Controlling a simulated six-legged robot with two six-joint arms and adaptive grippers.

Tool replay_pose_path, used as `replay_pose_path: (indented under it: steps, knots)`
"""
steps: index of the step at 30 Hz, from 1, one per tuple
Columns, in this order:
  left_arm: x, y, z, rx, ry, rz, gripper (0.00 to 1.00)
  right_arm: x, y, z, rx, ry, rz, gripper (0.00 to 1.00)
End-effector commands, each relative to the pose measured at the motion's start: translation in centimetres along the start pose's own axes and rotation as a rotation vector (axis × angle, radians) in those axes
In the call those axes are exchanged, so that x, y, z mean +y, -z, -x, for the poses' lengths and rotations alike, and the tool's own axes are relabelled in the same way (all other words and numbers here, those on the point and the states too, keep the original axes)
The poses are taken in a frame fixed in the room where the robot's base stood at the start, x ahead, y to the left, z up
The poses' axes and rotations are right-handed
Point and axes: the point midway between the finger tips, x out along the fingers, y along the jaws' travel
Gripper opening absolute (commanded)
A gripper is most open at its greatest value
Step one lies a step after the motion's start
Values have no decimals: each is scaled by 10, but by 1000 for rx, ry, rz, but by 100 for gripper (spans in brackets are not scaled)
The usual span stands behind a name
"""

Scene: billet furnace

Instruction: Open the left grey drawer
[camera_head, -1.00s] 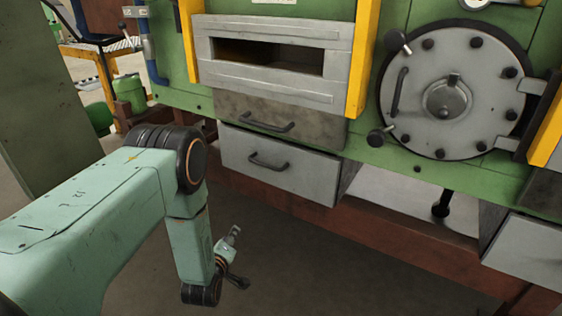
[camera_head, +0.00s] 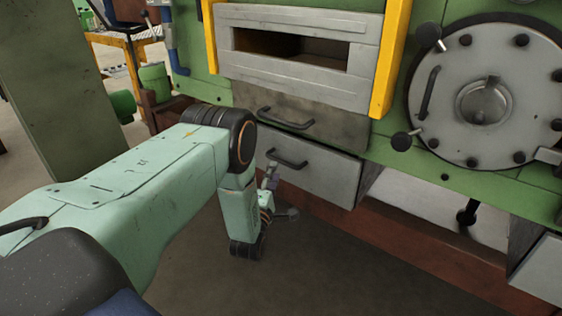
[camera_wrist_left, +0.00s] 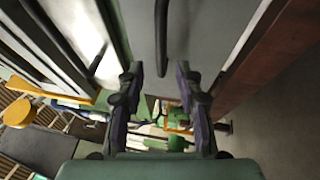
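The left grey drawer (camera_head: 330,178) is a light grey box low on the green machine, with a dark bar handle (camera_head: 287,161) on its front. My left gripper (camera_head: 272,182) is just in front of and below the left end of this handle, partly hidden by my wrist. In the left wrist view the gripper (camera_wrist_left: 160,72) is open, its two fingers apart. The dark handle (camera_wrist_left: 161,35) lies ahead, roughly in line with the gap between them, against the grey drawer front (camera_wrist_left: 185,25). No contact can be made out. My right gripper is not in view.
A darker grey drawer (camera_head: 345,122) with its own handle sits directly above. A round bolted door (camera_head: 485,100) is at the right, and another grey drawer (camera_head: 543,270) at the lower right. A red-brown beam (camera_head: 420,235) runs below. The floor in front is clear.

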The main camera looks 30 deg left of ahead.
Motion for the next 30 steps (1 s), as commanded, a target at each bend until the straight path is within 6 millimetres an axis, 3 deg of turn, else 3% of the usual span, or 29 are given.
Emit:
replay_pose_path:
  steps: [6, 12, 23, 30]
  knots:
    - [-1, -2, -37, -2, -4, -1, 35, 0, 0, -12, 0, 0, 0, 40]
    - [-2, -3, -60, -3, -1, -2, 35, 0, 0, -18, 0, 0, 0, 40]
    - [-1, -4, -66, -4, 1, -2, 35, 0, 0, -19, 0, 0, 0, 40]
    - [-1, -4, -66, -4, 1, -2, 15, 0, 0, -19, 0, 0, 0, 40]
